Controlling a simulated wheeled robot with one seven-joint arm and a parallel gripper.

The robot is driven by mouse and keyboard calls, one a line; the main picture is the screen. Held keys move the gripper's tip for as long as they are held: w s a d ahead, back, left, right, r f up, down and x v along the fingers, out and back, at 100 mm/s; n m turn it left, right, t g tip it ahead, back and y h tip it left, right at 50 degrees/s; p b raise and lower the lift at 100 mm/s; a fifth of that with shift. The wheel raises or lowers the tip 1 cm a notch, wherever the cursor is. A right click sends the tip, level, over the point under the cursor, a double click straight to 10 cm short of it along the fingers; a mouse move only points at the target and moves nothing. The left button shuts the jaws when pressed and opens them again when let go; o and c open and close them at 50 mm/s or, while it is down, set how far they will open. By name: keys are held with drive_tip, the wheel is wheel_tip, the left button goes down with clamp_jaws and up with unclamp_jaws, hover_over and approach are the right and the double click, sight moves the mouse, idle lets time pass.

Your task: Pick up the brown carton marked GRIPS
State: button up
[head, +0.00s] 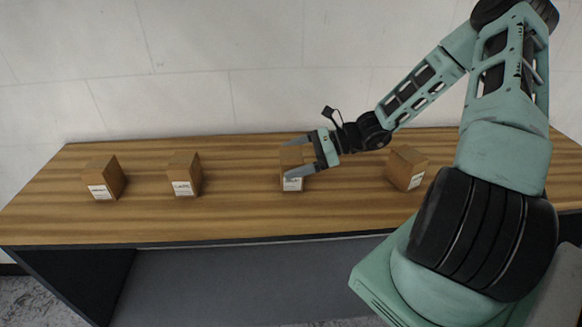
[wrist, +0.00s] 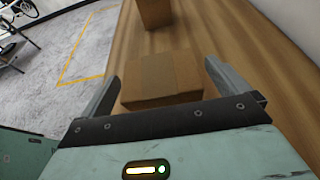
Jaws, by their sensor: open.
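Several brown cartons with white labels stand in a row on the wooden table. The label words are too small to read surely, so I cannot tell which carton is marked GRIPS. My gripper (head: 293,158) is open at the third carton from the left (head: 293,184), its fingers partly covering that carton in the head view. In the wrist view the carton (wrist: 162,78) lies between and just beyond the open fingers (wrist: 160,92), with tape along its top. The far-left carton (head: 104,178), the second carton (head: 185,174) and the right carton (head: 407,168) stand apart from the gripper.
The wooden table (head: 240,212) is bare between the cartons. A pale wall (head: 190,70) stands behind it. In the wrist view another carton (wrist: 154,12) stands farther along the table, and the grey floor (wrist: 60,65) with a yellow line lies left of the table edge.

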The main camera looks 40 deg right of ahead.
drive_tip(key=shift+x, duration=1.35)
drive_tip(key=c, duration=1.1)
drive_tip(key=shift+c, duration=0.2)
drive_tip(key=shift+r, duration=0.15)
